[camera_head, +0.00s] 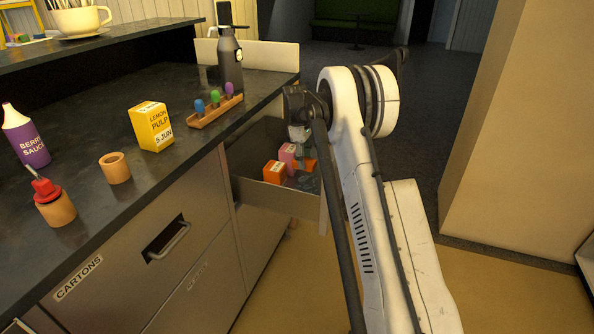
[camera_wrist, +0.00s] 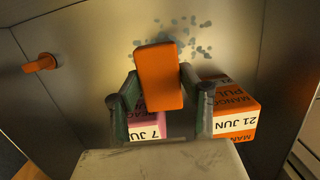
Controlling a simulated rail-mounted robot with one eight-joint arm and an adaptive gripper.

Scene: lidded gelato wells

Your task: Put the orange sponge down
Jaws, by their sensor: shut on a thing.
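The orange sponge (camera_wrist: 159,77) is a rounded orange block between the two fingers of my gripper (camera_wrist: 160,100) in the wrist view. My gripper is shut on it. In the head view my gripper (camera_head: 308,172) reaches down into the open drawer (camera_head: 262,194), and a bit of the orange sponge (camera_head: 309,164) shows there. I cannot tell whether the sponge touches the drawer floor. A patch of blue-grey spots (camera_wrist: 187,42) lies on the surface beyond the sponge.
A pink carton (camera_wrist: 147,125) and an orange mango pulp carton (camera_wrist: 236,108) stand close to my fingers. An orange peg-like thing (camera_wrist: 41,63) is at the left. On the counter are a lemon pulp carton (camera_head: 151,127), a flask (camera_head: 230,62) and a rack (camera_head: 215,111).

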